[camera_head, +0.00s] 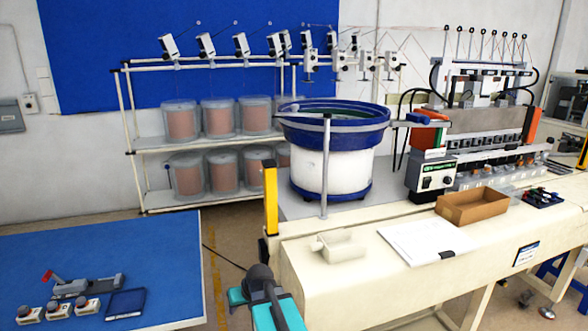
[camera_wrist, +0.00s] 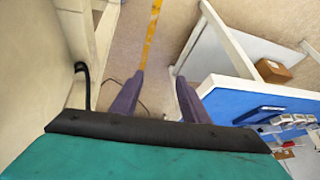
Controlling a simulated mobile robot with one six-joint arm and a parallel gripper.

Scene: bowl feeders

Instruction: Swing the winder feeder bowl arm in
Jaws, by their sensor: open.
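The winder feeder bowl (camera_head: 335,132) is a blue-rimmed bowl on a white round base, standing on the cream bench. A thin grey upright post (camera_head: 325,170) stands in front of it, with a slim bar at rim height that seems to run left along the rim. I cannot tell for certain whether this bar is the bowl arm. My gripper (camera_head: 262,275) is low at the bench's left front corner, well apart from the bowl and post. In the wrist view my gripper (camera_wrist: 160,95) has its two purple fingers spread with nothing between them; the bowl is out of that view.
A yellow post (camera_head: 270,198) stands at the bench's left end. A blue-topped table (camera_head: 160,240) is left; floor shows between.

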